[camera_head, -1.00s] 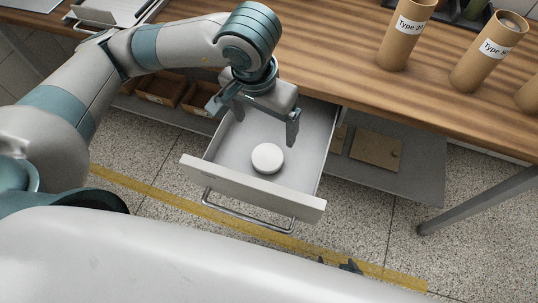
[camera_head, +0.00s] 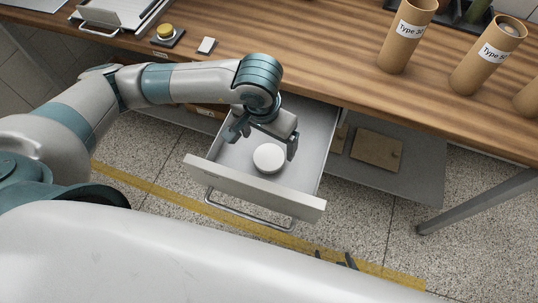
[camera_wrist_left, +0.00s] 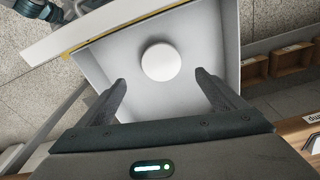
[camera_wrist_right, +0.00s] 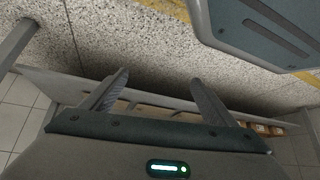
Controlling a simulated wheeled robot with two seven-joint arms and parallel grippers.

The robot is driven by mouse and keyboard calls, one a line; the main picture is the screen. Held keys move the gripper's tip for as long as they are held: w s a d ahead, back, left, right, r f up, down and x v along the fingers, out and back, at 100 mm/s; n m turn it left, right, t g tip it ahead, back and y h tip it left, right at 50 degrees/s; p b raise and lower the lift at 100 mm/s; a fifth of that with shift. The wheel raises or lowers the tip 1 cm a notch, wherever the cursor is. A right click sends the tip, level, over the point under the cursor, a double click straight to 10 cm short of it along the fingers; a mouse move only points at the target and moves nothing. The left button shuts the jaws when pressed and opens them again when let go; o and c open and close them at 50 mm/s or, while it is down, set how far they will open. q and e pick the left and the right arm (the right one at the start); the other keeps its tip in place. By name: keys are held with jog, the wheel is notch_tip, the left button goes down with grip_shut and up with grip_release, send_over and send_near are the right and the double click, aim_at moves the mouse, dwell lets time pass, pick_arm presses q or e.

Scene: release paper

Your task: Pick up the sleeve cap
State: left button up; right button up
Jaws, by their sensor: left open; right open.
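The sleeve cap (camera_head: 269,158) is a round white disc lying on the floor of the open grey drawer (camera_head: 230,152). In the left wrist view the cap (camera_wrist_left: 161,62) lies ahead of the fingertips, roughly midway between their lines. My left gripper (camera_head: 262,142) is open and empty, above the drawer and close to the cap; it also shows in the left wrist view (camera_wrist_left: 160,78). My right gripper (camera_wrist_right: 158,78) is open and empty over the floor. Only its dark fingertips (camera_head: 336,258) show at the bottom of the head view.
The wooden desk (camera_head: 320,60) stands over the drawer. Several cardboard tubes (camera_head: 407,37) with labels stand on its right. A yellow button (camera_head: 166,31) and a small white item (camera_head: 207,45) lie at the left. The drawer front (camera_head: 255,188) forms a near wall.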

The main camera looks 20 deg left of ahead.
aim_at(269, 156)
pick_arm(q)
jog(key=shift+w+f, duration=0.2)
jog(key=shift+f, duration=1.75)
pick_arm(e)
jog(key=shift+w+a+r+t, duration=0.3)
jog(key=shift+a+r, duration=0.1)
jog(key=shift+r, duration=0.1)
pick_arm(q)
jog(key=shift+p, duration=0.35)
pick_arm(e)
jog(key=shift+s, duration=0.1)
pick_arm(q)
jog(key=shift+f, duration=0.2)
jog(key=shift+f+p, duration=0.3)
jog(key=f, duration=0.1)
jog(key=f+p, duration=0.1)
jog(key=f, duration=0.2)
jog(key=shift+w, duration=0.25)
jog(key=c, duration=1.1)
pick_arm(e)
jog(key=s+d+f+g, duration=0.1)
jog(key=s+d+f, duration=0.1)
jog(key=s, duration=0.3)
jog(key=shift+s+d+f+g, duration=0.2)
jog(key=shift+s+f+g, duration=0.05)
jog(key=shift+f+g, duration=0.15)
